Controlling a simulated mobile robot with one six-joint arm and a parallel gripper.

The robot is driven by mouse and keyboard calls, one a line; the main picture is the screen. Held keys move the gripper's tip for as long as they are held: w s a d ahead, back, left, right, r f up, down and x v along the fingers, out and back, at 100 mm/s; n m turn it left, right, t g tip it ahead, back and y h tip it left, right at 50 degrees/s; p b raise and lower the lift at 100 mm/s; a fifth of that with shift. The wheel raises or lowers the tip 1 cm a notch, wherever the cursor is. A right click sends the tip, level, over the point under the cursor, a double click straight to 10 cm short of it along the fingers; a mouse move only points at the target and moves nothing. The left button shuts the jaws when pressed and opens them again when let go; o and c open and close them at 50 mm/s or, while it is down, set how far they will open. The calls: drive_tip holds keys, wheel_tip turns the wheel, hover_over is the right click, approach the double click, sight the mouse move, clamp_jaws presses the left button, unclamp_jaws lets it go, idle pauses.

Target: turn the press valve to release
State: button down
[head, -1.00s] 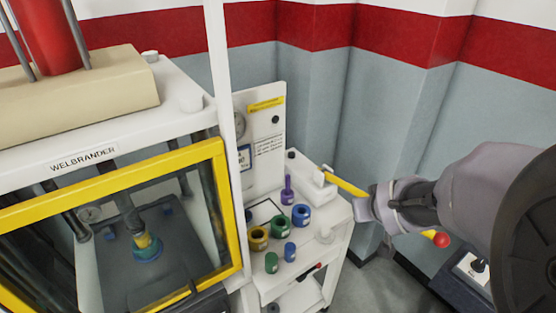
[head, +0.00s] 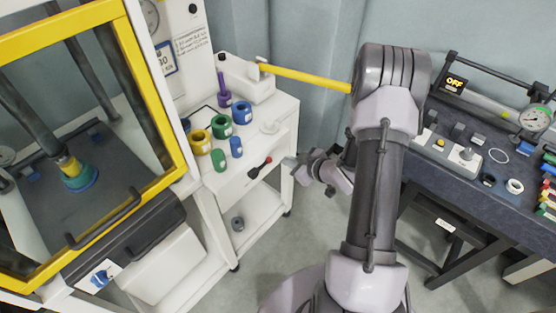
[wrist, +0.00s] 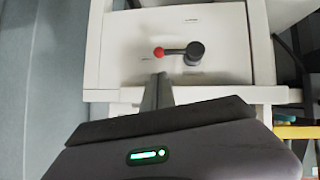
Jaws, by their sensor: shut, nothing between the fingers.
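The valve is a dark lever (head: 259,168) with a red knob on the white front panel of the cart. In the wrist view its round black hub (wrist: 194,53) is at the right and the red knob (wrist: 158,52) points left. Two small labels beside it are too small to read. My gripper (head: 288,165) is in front of the cart, to the right of the lever. In the wrist view its shut, empty fingers (wrist: 160,80) end just below the red knob. I cannot tell whether they touch the lever.
A yellow bar (head: 305,79) sticks out from the white block on the cart top, above my gripper. Several coloured rings and cylinders stand on the cart top (head: 277,145). The yellow-framed press (head: 172,150) is at left, a dark bench (head: 440,175) at right. Floor between is open.

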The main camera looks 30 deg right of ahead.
drive_tip(key=b+x, duration=0.2)
drive_tip(key=x, duration=0.7)
drive_tip(key=shift+b, duration=0.35)
drive_tip(key=shift+f, duration=0.15)
